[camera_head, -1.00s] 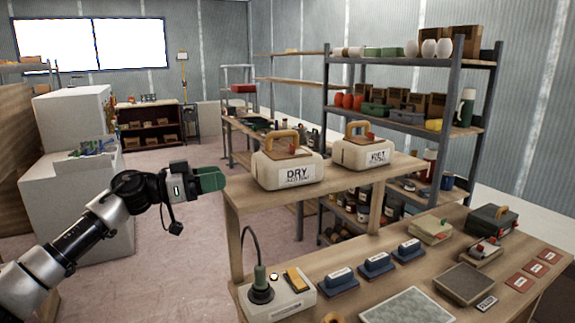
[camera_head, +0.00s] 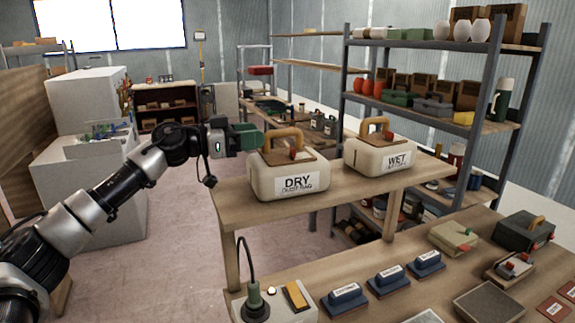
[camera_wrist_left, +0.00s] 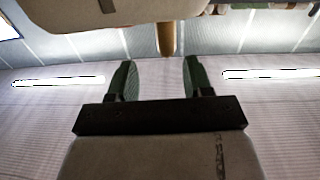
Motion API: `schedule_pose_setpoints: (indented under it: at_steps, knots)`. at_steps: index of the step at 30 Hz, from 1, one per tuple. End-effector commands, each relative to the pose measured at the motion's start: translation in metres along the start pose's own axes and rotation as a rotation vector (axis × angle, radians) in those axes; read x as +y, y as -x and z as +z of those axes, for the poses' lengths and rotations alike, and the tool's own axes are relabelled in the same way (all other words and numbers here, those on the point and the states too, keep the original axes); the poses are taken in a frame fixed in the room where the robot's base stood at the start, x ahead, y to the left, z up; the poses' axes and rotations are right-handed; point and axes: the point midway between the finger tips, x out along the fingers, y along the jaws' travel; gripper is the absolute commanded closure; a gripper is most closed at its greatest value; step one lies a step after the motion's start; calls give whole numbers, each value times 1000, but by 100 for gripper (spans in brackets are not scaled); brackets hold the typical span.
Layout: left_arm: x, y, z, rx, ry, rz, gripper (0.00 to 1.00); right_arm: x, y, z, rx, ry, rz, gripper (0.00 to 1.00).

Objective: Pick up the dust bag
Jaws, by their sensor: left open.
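The dust bag (camera_head: 287,181) is a cream block-shaped bag labelled DRY, with a wooden top and an arched tan handle (camera_head: 283,139). It stands upright on the raised wooden shelf. My left gripper (camera_head: 246,137), with green fingers, is open at handle height, just left of the handle. In the left wrist view its fingers (camera_wrist_left: 158,78) are apart and nothing is between the tips. A tan handle end (camera_wrist_left: 167,38) lies ahead, lined up with the gap, and a pale bag body (camera_wrist_left: 70,14) shows at the top. My right gripper is not in view.
The lower bench holds a pale box with a cable (camera_head: 275,305) and several blue labelled blocks (camera_head: 388,280). A metal rack (camera_head: 440,44) stands behind.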

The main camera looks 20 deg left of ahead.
Motion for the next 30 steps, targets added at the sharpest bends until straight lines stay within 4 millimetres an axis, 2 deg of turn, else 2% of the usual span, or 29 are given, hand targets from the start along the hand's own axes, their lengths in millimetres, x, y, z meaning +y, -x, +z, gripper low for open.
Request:
schedule_pose_setpoints:
  at_steps: [5, 12, 21, 23, 30]
  knots:
    - [-1, -16, -1, -1, 3, 2, 49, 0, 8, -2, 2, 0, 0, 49]
    - [-4, -50, -1, -1, 2, 1, 49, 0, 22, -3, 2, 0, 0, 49]
    - [-4, -56, 1, -1, 0, 0, 49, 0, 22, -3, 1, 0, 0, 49]
    - [-4, -56, 1, -1, 1, 0, 55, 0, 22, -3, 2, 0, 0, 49]
    - [-4, -56, 1, -1, 1, 0, 92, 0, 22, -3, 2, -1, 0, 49]
